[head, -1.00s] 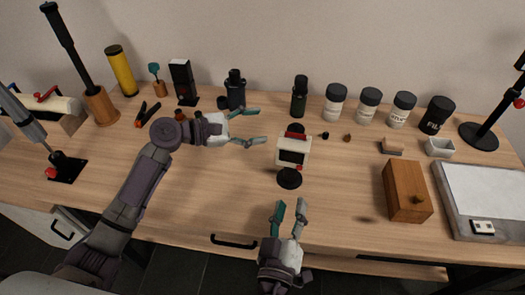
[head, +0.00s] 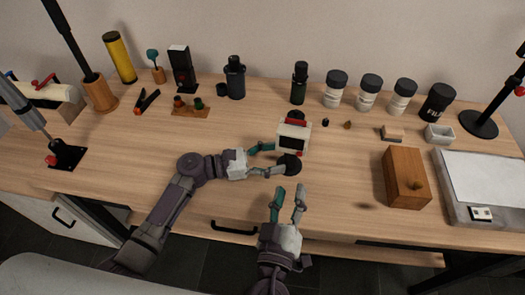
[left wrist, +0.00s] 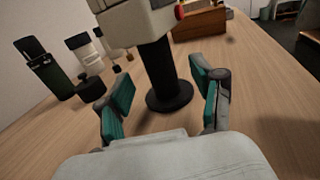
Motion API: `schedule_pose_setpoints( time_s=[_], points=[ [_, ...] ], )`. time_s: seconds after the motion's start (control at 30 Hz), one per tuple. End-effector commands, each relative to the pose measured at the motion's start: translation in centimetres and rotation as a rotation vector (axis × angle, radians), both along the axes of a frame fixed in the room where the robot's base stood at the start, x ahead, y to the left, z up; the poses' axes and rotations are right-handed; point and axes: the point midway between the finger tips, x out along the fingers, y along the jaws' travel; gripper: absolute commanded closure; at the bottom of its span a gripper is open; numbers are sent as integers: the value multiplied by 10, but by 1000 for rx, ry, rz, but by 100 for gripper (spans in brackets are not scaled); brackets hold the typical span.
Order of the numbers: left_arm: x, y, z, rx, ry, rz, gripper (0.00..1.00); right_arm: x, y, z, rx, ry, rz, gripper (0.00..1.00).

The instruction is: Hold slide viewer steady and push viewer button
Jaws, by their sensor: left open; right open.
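The slide viewer (head: 295,134) is a white box with a dark window, on a black post with a round black base (head: 290,165). Its post (left wrist: 158,70) also shows in the left wrist view, with a red knob (left wrist: 180,11) on the box's edge. My left gripper (head: 279,159) is open and just left of the viewer, low by its post. In the left wrist view its teal-padded fingers (left wrist: 160,98) spread to either side of the post, with gaps; contact is not visible. My right gripper (head: 290,192) is open and empty, nearer the table's front edge, below the viewer.
A wooden box (head: 406,178) and a grey-framed white panel (head: 485,185) lie to the right. Several lidded jars (head: 367,93) and dark bottles (head: 300,84) line the back.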

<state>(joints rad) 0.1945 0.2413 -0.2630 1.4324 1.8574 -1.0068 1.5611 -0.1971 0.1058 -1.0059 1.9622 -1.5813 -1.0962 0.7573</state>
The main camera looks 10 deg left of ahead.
Motion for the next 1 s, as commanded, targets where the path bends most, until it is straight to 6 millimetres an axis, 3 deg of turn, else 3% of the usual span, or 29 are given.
schedule_pose_setpoints(
  time_s=[0.1, 0.3, 0.67, 1.0],
  points=[
    [8, -19, 0, -1, 1, 1, 33, 0, 0, 0, 0, 0, 0, 58],
    [15, -38, 0, 1, 1, 2, 33, 0, 0, 0, 0, 0, 0, 58],
    [16, -43, 0, 2, 1, 2, 33, 0, 0, 0, 0, 0, 0, 58],
    [16, -42, 0, 2, 1, 2, 87, 0, 0, 0, 0, 0, 0, 58]
  ],
)
